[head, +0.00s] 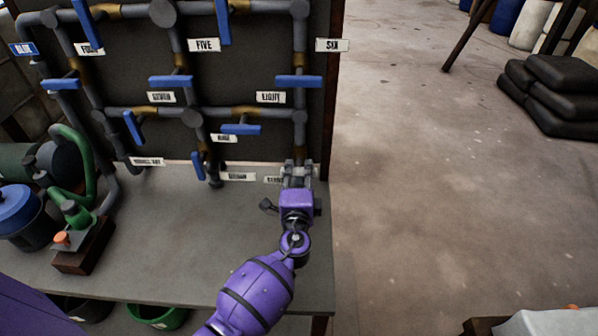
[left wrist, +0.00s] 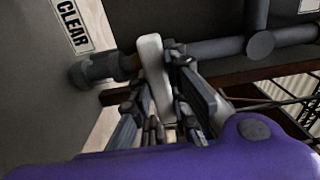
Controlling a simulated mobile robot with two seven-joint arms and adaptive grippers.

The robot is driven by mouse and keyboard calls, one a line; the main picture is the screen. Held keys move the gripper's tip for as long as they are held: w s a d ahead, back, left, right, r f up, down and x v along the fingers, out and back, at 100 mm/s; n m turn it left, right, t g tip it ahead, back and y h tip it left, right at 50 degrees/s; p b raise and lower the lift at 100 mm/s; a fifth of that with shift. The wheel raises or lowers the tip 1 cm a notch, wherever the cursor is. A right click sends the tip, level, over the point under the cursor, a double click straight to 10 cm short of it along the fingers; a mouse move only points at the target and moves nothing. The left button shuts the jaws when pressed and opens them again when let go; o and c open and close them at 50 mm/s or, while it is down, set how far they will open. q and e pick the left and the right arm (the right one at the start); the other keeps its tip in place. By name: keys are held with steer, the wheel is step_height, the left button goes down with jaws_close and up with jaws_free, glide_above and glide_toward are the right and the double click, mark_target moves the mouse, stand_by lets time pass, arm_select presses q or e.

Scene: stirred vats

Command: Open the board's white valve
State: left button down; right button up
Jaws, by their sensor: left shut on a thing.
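The white valve's handle (left wrist: 152,70) shows in the left wrist view as a pale upright bar in front of a grey pipe. My left gripper (left wrist: 160,105) is shut on this white handle, with a finger on each side of it. In the head view my left gripper (head: 298,172) reaches the lower right corner of the pipe board (head: 245,60). There the gripper hides the white handle. A label reading CLEAR (left wrist: 73,25) is beside the valve in the left wrist view. My right gripper is not in view.
Several blue valve handles (head: 171,82) stick out from the board's pipes above and left of my gripper. A green pump (head: 75,212) on a brown block and a blue-lidded pot (head: 18,208) stand at the bench's left. The bench top (head: 190,240) is clear in the middle.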

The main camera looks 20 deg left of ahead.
arm_select(q)
steer(key=shift+f+n+b, duration=0.2)
steer(key=shift+n+b, duration=0.1)
steer(key=shift+b, duration=0.15)
steer(key=n+b, duration=0.3)
steer(key=shift+f, duration=0.15)
steer(key=shift+n+b, duration=0.9)
steer(key=shift+b, duration=0.2)
steer(key=n+b, duration=0.2)
steer(key=shift+n, duration=0.4)
steer(key=n, duration=0.1)
steer(key=n+b, duration=0.1)
steer(key=n, duration=0.1)
steer(key=n+b, duration=0.1)
steer(key=shift+r+n, duration=0.25)
steer(key=shift+n, duration=0.05)
steer(key=n, duration=0.4)
steer(key=shift+r+n+b, duration=0.1)
steer(key=shift+n+b, duration=0.2)
steer(key=shift+n, duration=0.1)
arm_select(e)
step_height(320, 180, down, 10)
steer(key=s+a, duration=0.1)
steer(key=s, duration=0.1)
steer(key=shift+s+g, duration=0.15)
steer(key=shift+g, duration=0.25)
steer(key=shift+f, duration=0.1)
arm_select(q)
steer(key=c, duration=1.7)
jaws_free()
